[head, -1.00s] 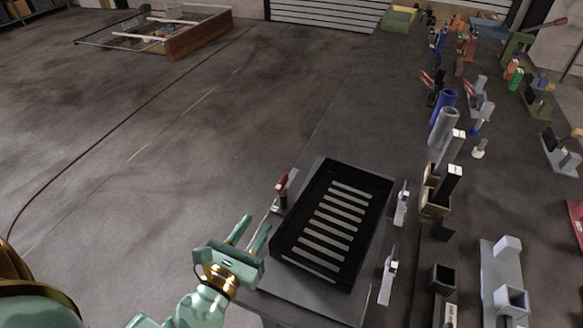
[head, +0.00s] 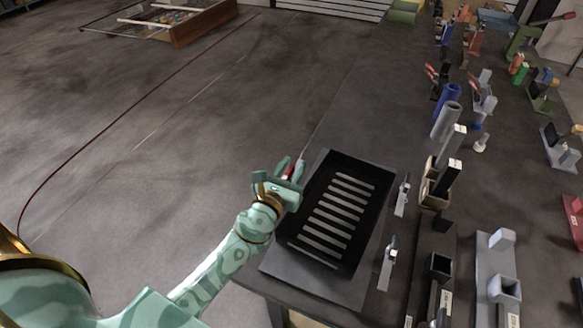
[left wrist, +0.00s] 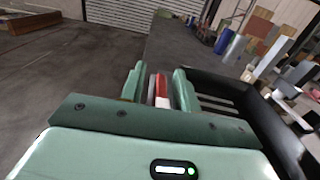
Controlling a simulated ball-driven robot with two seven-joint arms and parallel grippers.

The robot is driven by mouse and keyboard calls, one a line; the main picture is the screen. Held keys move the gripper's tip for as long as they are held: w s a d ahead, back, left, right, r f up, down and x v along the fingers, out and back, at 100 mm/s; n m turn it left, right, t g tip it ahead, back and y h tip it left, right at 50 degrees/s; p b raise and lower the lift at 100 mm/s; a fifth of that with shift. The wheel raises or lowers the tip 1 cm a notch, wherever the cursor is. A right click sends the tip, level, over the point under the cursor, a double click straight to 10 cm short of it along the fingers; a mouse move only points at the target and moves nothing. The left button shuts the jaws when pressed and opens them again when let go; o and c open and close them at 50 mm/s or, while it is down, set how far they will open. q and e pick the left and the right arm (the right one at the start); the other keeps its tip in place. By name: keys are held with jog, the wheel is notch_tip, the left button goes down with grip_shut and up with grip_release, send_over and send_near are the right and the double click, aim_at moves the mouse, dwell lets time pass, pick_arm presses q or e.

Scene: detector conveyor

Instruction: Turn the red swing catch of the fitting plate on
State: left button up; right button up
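The red swing catch (head: 288,171) stands at the left edge of the black slotted tray, mostly hidden by my left gripper in the head view. In the left wrist view the catch (left wrist: 161,90) shows red and pale between the two green fingers. My left gripper (head: 291,167) is open around it, with a narrow gap to the fingers; contact is not clear. The fitting plate (head: 305,284) is the dark plate under the black tray (head: 375,215). My right gripper is not in view.
Two grey catches (head: 402,195) (head: 388,264) stand along the tray's right side. Further right are a wooden block holder (head: 434,192), a blue cylinder (head: 447,98), a grey cylinder (head: 446,121) and grey fittings (head: 497,265).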

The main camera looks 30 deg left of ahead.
pick_arm(q)
grip_shut()
